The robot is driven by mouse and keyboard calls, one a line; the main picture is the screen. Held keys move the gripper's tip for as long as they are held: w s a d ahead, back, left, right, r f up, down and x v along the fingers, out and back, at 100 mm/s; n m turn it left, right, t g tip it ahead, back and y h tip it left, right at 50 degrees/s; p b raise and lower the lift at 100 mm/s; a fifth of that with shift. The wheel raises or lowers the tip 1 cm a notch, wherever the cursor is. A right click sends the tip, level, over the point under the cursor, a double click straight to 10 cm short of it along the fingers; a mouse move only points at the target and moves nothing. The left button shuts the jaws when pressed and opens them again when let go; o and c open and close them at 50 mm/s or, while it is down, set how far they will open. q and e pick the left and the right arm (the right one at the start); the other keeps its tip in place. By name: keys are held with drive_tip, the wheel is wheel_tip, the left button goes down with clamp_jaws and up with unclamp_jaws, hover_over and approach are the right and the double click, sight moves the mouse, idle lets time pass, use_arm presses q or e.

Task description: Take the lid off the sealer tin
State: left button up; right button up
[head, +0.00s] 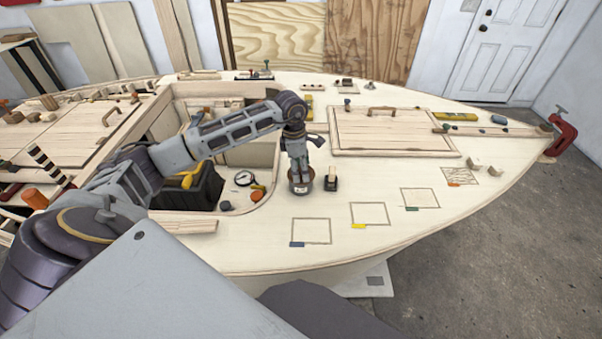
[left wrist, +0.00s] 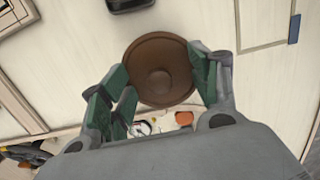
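The sealer tin (head: 302,188) stands on the pale plywood deck in the head view, below my left gripper (head: 300,177), which points straight down at it. In the left wrist view the round brown lid (left wrist: 160,72), with a small knob in its middle, lies between the green-padded fingers of my left gripper (left wrist: 162,82). The fingers are spread about as wide as the lid, one at each side, close to its rim. I cannot tell whether they press on it. The tin's body is hidden under the lid there. My right gripper is in neither view.
A small dark block (head: 331,183) stands just right of the tin. An open cockpit well with a black toolbox (head: 190,187) and a gauge (head: 243,178) is to the left. Outlined squares (head: 369,214) mark the clear front deck. A wooden hatch (head: 390,130) lies behind.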

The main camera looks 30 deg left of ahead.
use_arm(q)
drive_tip(key=shift+s+f, duration=0.1)
drive_tip(key=shift+f, duration=0.1)
drive_tip(key=shift+c, duration=0.3)
drive_tip(key=shift+r, duration=0.7)
drive_tip(key=c, duration=0.7)
drive_tip(key=shift+r, duration=4.4)
drive_tip(key=c, duration=0.3)
